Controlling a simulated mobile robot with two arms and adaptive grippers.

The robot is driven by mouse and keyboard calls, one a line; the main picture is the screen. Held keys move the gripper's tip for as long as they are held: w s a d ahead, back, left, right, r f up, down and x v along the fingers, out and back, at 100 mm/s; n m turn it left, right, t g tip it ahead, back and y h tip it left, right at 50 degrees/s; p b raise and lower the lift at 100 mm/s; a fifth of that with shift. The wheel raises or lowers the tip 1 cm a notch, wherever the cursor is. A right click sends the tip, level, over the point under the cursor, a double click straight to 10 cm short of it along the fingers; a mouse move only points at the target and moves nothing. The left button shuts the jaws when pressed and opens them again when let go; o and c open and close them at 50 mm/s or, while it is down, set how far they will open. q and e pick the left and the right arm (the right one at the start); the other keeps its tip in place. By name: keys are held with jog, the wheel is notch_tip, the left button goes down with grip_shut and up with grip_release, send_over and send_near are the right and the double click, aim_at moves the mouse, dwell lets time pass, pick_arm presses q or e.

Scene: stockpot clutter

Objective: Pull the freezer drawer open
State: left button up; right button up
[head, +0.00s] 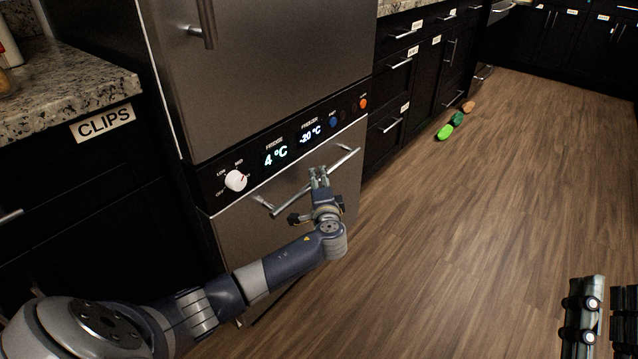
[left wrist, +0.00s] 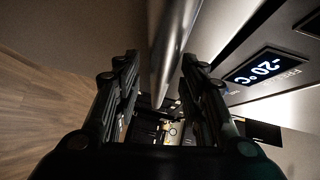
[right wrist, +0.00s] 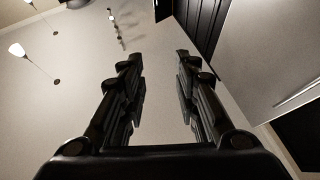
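The freezer drawer (head: 240,238) is the steel front below the control panel, and it looks shut. Its bar handle (head: 343,161) runs across the top of the drawer front. My left gripper (head: 319,172) is at the middle of this handle. In the left wrist view the handle bar (left wrist: 172,55) lies between the two spread fingers of my left gripper (left wrist: 160,75), with gaps visible beside it. My right gripper (right wrist: 158,65) is open and empty, with its fingers pointing away from the freezer drawer's handle; its fingers also show at the lower right of the head view.
The control panel (head: 290,145) with a white knob (head: 236,180) sits just above the drawer. A fridge door (head: 270,70) is above that. The wood floor (head: 470,220) to the right is clear, except for several small green and orange items (head: 446,132) by the cabinets.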

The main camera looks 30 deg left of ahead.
pick_arm(q)
jog(key=shift+w+a, duration=0.45)
jog(key=shift+w, duration=0.05)
pick_arm(e)
jog(key=shift+s+d+r+t, duration=0.1)
jog(key=shift+s+r+t, duration=0.5)
jog(key=shift+r, duration=0.2)
pick_arm(q)
grip_shut()
jog(key=shift+f, duration=0.1)
jog(key=shift+d, duration=0.1)
